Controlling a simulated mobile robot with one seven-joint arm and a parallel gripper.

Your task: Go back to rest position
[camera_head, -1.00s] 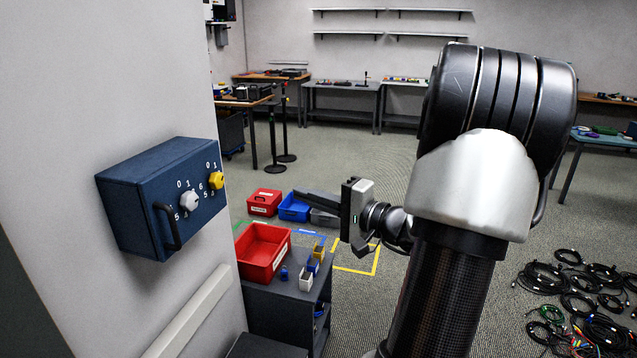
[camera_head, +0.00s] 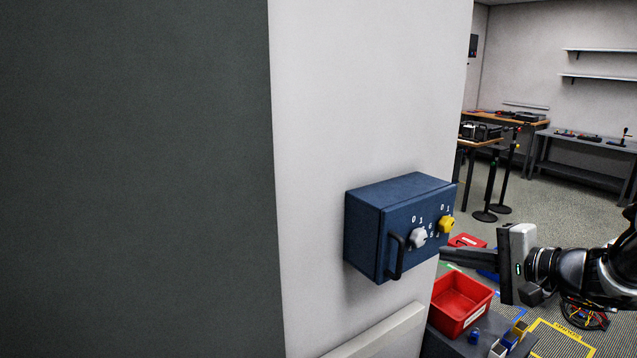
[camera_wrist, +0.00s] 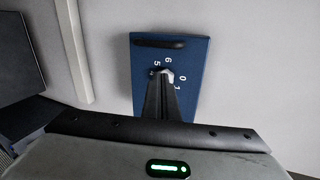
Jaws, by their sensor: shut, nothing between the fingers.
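My gripper (camera_head: 446,253) is at the right of the head view, its dark fingers pointing left towards the blue control box (camera_head: 366,232). The fingers are shut and empty. The box is on the white wall, with a black handle, a white knob (camera_head: 418,237) and a yellow knob (camera_head: 446,224). In the wrist view my shut fingers (camera_wrist: 164,82) overlap the box (camera_wrist: 200,62) and partly hide the white knob. The yellow knob is not visible there. I cannot tell how large the gap from fingertips to box is.
A red bin (camera_head: 459,303) stands on a low dark cabinet below the box, beside small blue, yellow and white pieces. A pale rail (camera_head: 385,335) runs along the wall. A dark panel (camera_head: 135,180) fills the left. Workbenches (camera_head: 585,160) stand at the back right.

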